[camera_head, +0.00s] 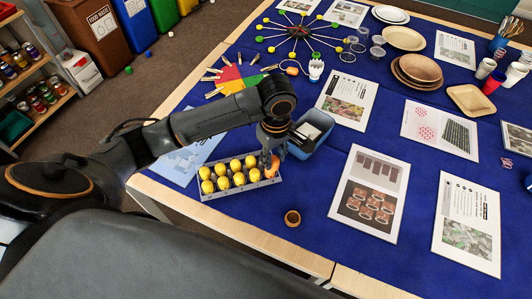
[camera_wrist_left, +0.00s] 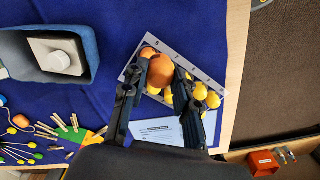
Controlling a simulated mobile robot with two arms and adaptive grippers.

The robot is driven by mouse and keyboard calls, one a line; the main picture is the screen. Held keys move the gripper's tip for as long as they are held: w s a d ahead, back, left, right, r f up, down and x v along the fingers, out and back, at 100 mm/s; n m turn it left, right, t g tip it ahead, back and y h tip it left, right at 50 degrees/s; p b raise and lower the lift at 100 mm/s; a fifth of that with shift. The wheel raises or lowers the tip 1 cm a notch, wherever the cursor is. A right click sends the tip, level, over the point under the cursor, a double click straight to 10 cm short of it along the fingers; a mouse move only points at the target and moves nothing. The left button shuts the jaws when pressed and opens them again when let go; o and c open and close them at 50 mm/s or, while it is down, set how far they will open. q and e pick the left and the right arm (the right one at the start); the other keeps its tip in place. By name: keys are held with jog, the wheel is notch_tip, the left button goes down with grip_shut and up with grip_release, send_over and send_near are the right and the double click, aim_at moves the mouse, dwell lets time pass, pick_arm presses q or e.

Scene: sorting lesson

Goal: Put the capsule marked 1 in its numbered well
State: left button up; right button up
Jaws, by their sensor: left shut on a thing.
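My left gripper (camera_head: 268,155) points down at the right end of a pale numbered tray (camera_head: 240,190). It is shut on an orange capsule (camera_head: 272,168), which also shows between the fingers in the left wrist view (camera_wrist_left: 160,70). No number can be read on this capsule. Several yellow capsules (camera_head: 222,183) stand in rows in the tray. In the left wrist view, digits run along the tray's edge (camera_wrist_left: 190,61), too small to read surely. The fingers hide part of the tray, and I cannot tell whether the orange capsule is seated in a well. My right gripper is not in view.
A blue bin (camera_head: 323,125) stands close behind the gripper. A small wooden cup (camera_head: 292,218) stands in front of the tray. Printed cards (camera_head: 370,193) lie to the right. Blue cloth around the cup is clear. The table's wooden edge (camera_head: 290,252) is near.

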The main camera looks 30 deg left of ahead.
pick_arm(q)
jog(key=w+a+f, duration=0.2)
jog(key=w+a, duration=0.1)
jog(key=shift+w, duration=0.1)
jog(key=w+a+f, duration=0.1)
jog(key=w+f, duration=0.1)
jog(key=f, duration=0.1)
jog(key=w+a+f, duration=0.1)
jog(key=f, duration=0.1)
jog(key=shift+a+f, duration=0.15)
jog(key=shift+a, duration=0.15)
jog(key=shift+w+a+f, duration=0.1)
jog(key=shift+a+f, duration=0.05)
jog(key=shift+f, duration=1.55)
jog(key=shift+f, duration=0.15)
jog(key=o, duration=0.3)
jog(key=shift+o, duration=0.2)
